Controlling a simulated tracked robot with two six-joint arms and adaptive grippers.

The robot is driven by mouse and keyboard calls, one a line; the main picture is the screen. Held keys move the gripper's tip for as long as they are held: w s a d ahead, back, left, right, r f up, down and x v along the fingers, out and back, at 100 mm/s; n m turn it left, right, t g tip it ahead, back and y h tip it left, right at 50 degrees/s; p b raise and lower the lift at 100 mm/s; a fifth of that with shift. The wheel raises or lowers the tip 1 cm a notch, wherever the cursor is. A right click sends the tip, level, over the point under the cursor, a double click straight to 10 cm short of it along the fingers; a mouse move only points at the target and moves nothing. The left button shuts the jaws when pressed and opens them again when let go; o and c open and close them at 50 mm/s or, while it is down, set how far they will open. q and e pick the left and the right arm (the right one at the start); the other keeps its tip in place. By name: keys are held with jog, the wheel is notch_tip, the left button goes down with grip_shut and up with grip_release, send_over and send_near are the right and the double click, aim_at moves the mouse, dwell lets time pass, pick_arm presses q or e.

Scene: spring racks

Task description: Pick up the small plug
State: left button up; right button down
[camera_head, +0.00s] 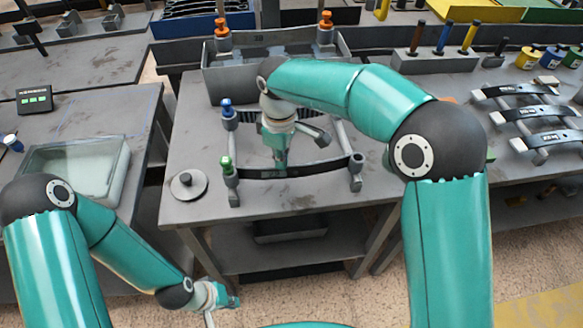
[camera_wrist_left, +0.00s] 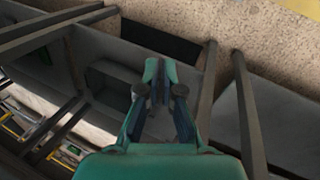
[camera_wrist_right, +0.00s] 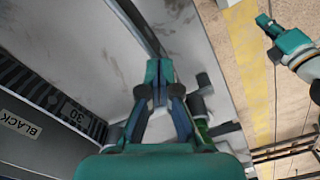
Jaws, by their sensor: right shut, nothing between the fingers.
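Several coloured plugs are in the head view, and I cannot tell which is the small plug. A blue plug (camera_head: 227,107) and a green plug (camera_head: 226,165) top the left posts of a dark rack frame (camera_head: 300,171). My right gripper (camera_head: 281,163) is shut and empty, inside the frame's outline, right of the green plug. My left gripper (camera_head: 232,301) hangs in front of the table, away from all plugs; its fingertips look close together (camera_wrist_left: 160,75).
A round grey disc with a knob (camera_head: 187,183) lies on the table (camera_head: 300,203), left of the frame. A grey bin (camera_head: 228,85) stands behind. A clear tray (camera_head: 75,168) is on the left table. Curved racks (camera_head: 525,113) and a tool block (camera_head: 434,62) are at right.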

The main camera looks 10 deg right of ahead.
pick_arm(q)
jog(key=o, duration=0.8)
jog(key=shift+w, duration=0.1)
jog(key=shift+o, duration=0.4)
jog(key=shift+w+d+r+m+g, duration=0.25)
jog(key=shift+d+r+m+g, duration=0.15)
jog(key=shift+m+g, duration=0.1)
jog(key=w+d+r+m+g+h, duration=0.1)
jog(key=w+d+r+m+g, duration=0.25)
jog(key=d+r+m, duration=0.45)
notch_tip(320, 180, up, 30)
jog(key=m+t+y, duration=0.4)
jog(key=m+y, duration=0.1)
jog(key=m, duration=1.9)
send_over(225, 160)
jog(key=shift+w+r, duration=0.1)
jog(key=shift+w, duration=0.05)
jog(key=shift+w+a, duration=0.15)
jog(key=shift+a, duration=0.05)
notch_tip(225, 160, down, 6)
jog(key=shift+d+r, duration=0.1)
jog(key=shift+r, duration=0.1)
jog(key=shift+s+d+f, duration=0.1)
jog(key=shift+s+f, duration=0.05)
jog(key=shift+f, duration=1.2)
jog(key=shift+s+d+f, duration=0.1)
jog(key=shift+s+f, duration=0.05)
jog(key=shift+f, duration=1.2)
